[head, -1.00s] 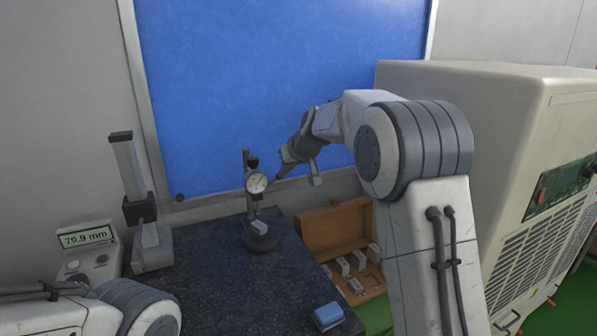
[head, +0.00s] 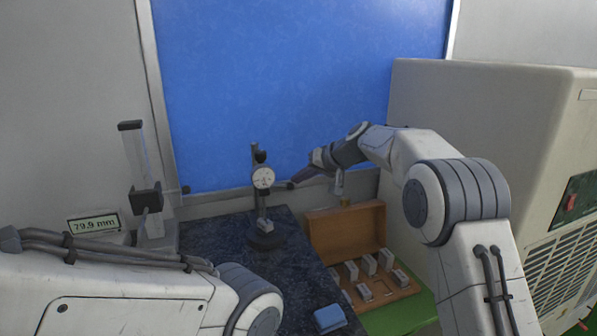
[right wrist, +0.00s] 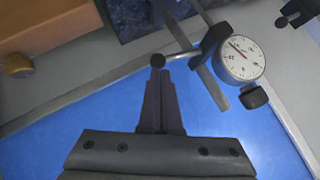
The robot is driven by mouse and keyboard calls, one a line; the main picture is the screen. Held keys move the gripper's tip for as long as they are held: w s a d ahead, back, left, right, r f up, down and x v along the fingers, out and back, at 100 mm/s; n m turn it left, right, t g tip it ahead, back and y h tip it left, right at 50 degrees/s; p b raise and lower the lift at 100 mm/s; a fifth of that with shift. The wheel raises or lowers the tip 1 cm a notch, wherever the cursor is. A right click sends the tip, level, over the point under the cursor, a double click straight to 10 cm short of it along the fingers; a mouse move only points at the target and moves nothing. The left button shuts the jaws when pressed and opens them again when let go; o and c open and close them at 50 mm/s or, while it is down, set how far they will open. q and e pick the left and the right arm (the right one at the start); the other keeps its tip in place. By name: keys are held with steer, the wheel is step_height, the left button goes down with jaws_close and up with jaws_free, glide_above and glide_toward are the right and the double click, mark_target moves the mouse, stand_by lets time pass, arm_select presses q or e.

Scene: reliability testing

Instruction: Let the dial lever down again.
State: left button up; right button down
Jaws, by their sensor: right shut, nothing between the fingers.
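The dial gauge (head: 263,178) has a round white face and hangs on a dark upright stand (head: 255,155). It also shows in the right wrist view (right wrist: 242,59). A small light block (head: 265,225) is on the stand's round base under it. In the head view my right gripper (head: 297,181) is just right of the dial. My left gripper is out of view.
An open wooden case (head: 345,228) with several light blocks stands right of the dark slab (head: 215,245). A blue item (head: 329,318) lies near the front. A height gauge (head: 146,195) and a display reading 79.9 mm (head: 93,223) are at left. A large beige cabinet (head: 470,120) bounds the right.

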steer(key=shift+a+r+p, duration=0.1)
steer(key=shift+r+p, duration=0.25)
steer(key=shift+r, duration=0.35)
steer(key=d+b+v, duration=0.1)
steer(key=b+v, duration=0.2)
steer(key=v, duration=1.1)
steer(key=shift+f+b, duration=0.4)
steer(key=shift+w, duration=0.15)
